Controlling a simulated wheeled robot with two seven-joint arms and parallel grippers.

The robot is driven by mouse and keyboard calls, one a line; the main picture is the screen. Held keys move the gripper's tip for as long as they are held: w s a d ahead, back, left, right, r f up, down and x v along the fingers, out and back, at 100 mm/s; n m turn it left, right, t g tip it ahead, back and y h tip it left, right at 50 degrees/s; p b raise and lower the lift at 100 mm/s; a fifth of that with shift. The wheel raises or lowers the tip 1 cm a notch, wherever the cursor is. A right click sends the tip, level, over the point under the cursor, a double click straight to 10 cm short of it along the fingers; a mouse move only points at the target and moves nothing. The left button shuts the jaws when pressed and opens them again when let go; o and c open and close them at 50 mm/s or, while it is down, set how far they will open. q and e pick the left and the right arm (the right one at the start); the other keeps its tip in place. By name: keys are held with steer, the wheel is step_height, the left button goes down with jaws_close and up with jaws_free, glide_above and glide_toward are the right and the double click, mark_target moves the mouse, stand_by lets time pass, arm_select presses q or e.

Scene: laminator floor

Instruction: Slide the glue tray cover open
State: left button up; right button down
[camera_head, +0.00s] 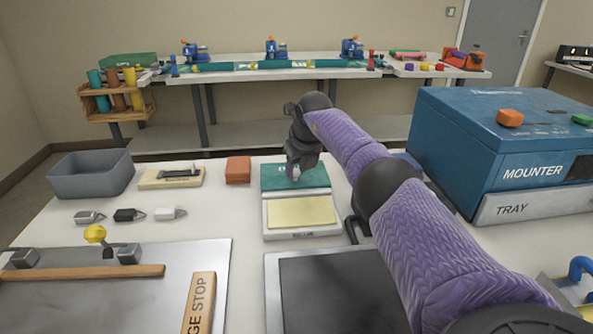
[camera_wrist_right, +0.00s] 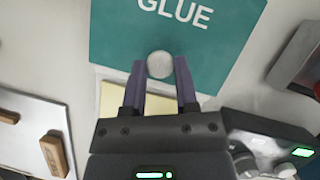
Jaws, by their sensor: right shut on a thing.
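The glue tray (camera_head: 300,234) is a white box on the near table. Its teal cover (camera_head: 312,181), lettered GLUE in the wrist view (camera_wrist_right: 118,38), lies over the far half, and the yellow glue surface (camera_head: 301,212) shows bare in the near half. A pale round knob (camera_wrist_right: 160,65) stands on the cover near its front edge. My right gripper (camera_head: 296,172) reaches down over the cover from the right. In the wrist view its two purple fingers (camera_wrist_right: 160,82) are closed on either side of the knob. My left gripper is not in view.
A blue MOUNTER machine (camera_head: 480,130) with a grey TRAY stands at the right. An orange-brown block (camera_head: 238,170) sits just left of the glue tray. A dark-topped plate (camera_head: 340,290) lies in front. A grey bin (camera_head: 92,174) and small clips are farther left.

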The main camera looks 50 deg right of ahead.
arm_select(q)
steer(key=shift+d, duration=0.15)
arm_select(e)
steer(key=shift+c, duration=1.9)
jaws_free()
arm_select(q)
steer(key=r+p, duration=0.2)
steer(key=p, duration=0.1)
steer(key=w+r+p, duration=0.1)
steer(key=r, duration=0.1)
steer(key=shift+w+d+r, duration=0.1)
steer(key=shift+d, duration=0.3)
arm_select(e)
steer(key=v, duration=1)
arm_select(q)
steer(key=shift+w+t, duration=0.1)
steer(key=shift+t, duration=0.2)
